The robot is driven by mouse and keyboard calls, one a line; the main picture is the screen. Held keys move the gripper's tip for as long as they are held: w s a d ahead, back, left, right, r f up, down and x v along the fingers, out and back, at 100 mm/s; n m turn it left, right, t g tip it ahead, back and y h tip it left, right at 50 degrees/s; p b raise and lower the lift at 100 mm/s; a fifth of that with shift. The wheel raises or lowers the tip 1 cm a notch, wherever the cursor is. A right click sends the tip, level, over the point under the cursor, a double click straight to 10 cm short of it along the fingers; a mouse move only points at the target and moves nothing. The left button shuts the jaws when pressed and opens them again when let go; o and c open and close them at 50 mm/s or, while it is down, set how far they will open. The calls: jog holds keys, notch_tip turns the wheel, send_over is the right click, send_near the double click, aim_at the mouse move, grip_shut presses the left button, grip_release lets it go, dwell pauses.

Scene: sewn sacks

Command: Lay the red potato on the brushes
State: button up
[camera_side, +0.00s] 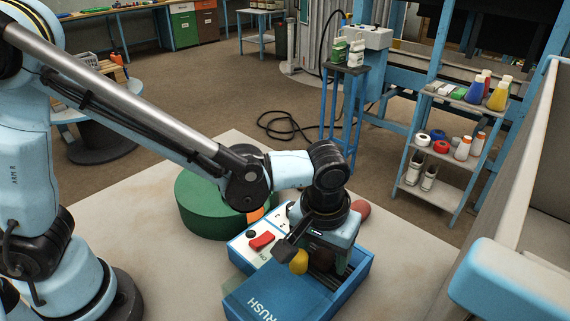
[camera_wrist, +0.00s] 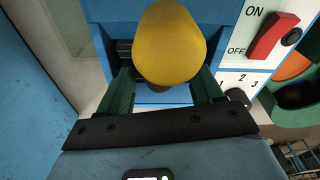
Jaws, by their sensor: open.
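A red potato (camera_side: 361,209) shows in the side view just behind my wrist, partly hidden by it. The blue machine (camera_side: 262,291) has "BRUSH" lettering on its front. Its brushes are mostly hidden under my gripper; a dark ribbed strip shows inside its opening. My gripper (camera_side: 318,266) is low over this opening, jaws open. A yellow potato (camera_side: 299,262) is at the gripper's near side. In the wrist view the yellow potato (camera_wrist: 170,42) fills the space at and beyond the green fingers of my gripper (camera_wrist: 162,84); I cannot tell whether they touch it.
The machine's white panel carries a red ON/OFF switch (camera_side: 261,241) and a dark dial. A green round tub (camera_side: 205,209) stands left of it, with something orange at its right edge. The pale tabletop (camera_side: 175,280) is clear at front left.

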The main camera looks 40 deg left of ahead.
aim_at(319, 260)
notch_tip(319, 260, up, 12)
jog(key=s, duration=0.1)
jog(key=s+a+f+t, duration=0.1)
jog(key=a+t, duration=0.1)
jog(key=a, duration=0.5)
jog(key=s+a+f+m+t, duration=0.1)
jog(key=a+t, duration=0.1)
jog(key=a, duration=0.5)
jog(key=s+a+f+m+t, duration=0.1)
jog(key=a, duration=0.6)
jog(key=shift+a+t, duration=0.35)
jog(key=shift+t, duration=0.05)
jog(key=shift+c, duration=0.3)
